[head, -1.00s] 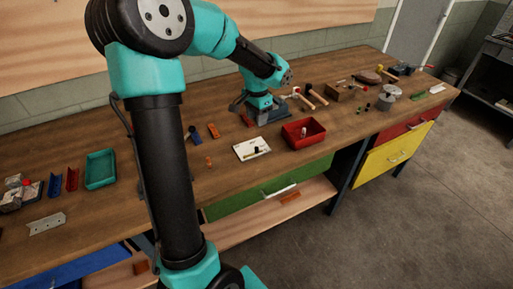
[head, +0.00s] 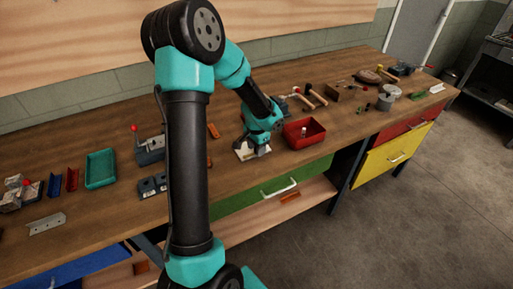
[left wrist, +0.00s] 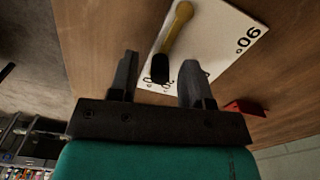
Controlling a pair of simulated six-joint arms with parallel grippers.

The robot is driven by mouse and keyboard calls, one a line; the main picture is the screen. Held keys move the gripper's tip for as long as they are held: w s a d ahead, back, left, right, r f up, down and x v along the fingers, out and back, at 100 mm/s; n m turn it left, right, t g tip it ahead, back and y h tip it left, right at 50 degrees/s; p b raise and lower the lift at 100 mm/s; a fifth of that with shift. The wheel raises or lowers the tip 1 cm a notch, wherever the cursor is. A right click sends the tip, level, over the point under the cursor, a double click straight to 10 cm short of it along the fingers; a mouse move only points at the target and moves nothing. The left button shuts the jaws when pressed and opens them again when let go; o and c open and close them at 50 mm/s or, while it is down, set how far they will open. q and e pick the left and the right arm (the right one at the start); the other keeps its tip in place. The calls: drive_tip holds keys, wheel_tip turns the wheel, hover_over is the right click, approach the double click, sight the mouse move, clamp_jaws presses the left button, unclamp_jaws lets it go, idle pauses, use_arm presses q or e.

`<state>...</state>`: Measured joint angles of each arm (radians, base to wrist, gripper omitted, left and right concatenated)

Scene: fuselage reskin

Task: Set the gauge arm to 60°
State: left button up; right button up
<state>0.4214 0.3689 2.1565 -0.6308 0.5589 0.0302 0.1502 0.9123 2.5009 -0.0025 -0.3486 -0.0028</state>
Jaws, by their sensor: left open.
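The white gauge plate (left wrist: 215,48) lies on the bench and fills the top of the left wrist view. It carries a brass-coloured gauge arm (left wrist: 176,28) with a black knob (left wrist: 162,71) at its near end. A 90 mark shows near the plate's right corner; the marks near the knob are partly hidden. My left gripper (left wrist: 158,75) is open, with the knob between its fingers in that view; contact cannot be told. In the head view my left gripper (head: 261,149) is over the gauge plate (head: 242,154) and hides most of it. My right gripper is not in view.
A red bin (head: 303,134) stands just right of the plate. A teal tray (head: 101,168) and a grey device with a red-tipped lever (head: 150,150) are to the left. Hammers and several small parts lie farther right. The bench's front edge is close to the plate.

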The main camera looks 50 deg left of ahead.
use_arm(q)
clamp_jaws()
idle(0.5)
